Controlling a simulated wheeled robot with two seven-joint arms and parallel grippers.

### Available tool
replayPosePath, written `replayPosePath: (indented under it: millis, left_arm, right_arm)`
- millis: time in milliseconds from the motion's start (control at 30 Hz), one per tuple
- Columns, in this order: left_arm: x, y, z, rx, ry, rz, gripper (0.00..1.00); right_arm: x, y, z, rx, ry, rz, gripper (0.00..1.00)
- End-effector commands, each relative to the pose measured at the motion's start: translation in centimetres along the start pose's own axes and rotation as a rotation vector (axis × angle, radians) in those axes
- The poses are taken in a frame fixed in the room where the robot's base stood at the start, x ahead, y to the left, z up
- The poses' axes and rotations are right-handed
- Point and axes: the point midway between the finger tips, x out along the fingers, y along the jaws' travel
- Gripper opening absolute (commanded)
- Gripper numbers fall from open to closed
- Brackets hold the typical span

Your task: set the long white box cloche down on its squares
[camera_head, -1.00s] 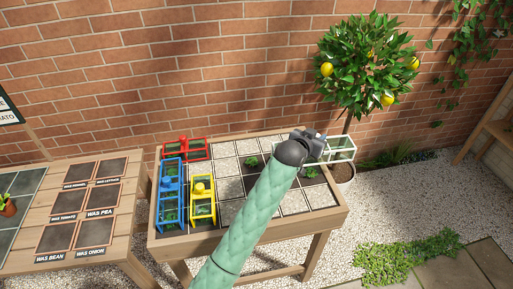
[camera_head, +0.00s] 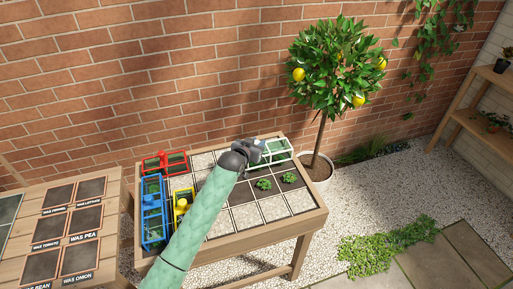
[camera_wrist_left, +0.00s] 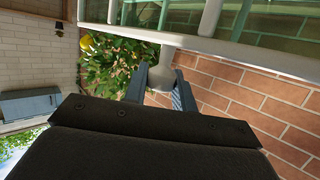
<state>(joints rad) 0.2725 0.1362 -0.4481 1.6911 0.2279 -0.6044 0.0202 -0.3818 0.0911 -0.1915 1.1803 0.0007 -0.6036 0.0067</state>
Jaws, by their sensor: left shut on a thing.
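The long white box cloche (camera_head: 277,151) has a white frame with clear greenish panes. It is at the back right of the planter table (camera_head: 312,222), over the squares at the far edge. My left gripper (camera_head: 256,143) is shut on the cloche's knob, at its left side in the head view. In the left wrist view the gripper (camera_wrist_left: 168,88) has its fingers around the pale knob (camera_wrist_left: 177,62), and the cloche's frame (camera_wrist_left: 240,48) crosses the top. Whether the cloche touches the squares cannot be told. My right gripper is not in view.
A blue cloche (camera_head: 153,212), a yellow cloche (camera_head: 181,205) and a red cloche (camera_head: 165,163) stand at the table's left. Two small plants (camera_head: 264,184) grow in uncovered squares in front of the white cloche. A potted lemon tree (camera_head: 336,75) stands close behind right.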

Motion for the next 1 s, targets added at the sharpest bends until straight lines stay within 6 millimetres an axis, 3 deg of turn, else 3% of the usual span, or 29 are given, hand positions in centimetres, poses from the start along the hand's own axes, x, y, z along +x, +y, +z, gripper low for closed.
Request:
replayPosePath:
  millis: [167, 533, 933, 967, 1000]
  left_arm:
    - [0.2, -0.1, 0.6, -0.001, 0.001, 0.001, 0.00]
    - [1.1, 0.0, 3.6, -0.001, 0.001, 0.001, 0.00]
    - [1.3, 0.0, 4.1, 0.000, 0.001, 0.001, 0.00]
    - [1.3, 0.0, 4.1, -0.001, 0.001, 0.001, 0.30]
    - [1.3, 0.0, 4.1, 0.000, 0.001, 0.001, 0.38]
  right_arm:
    - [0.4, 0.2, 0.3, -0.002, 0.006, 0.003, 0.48]
    - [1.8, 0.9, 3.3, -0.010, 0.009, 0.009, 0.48]
    - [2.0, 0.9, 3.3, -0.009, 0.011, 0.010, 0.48]
    - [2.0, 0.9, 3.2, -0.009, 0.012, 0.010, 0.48]
    - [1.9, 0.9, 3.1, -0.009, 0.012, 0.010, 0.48]
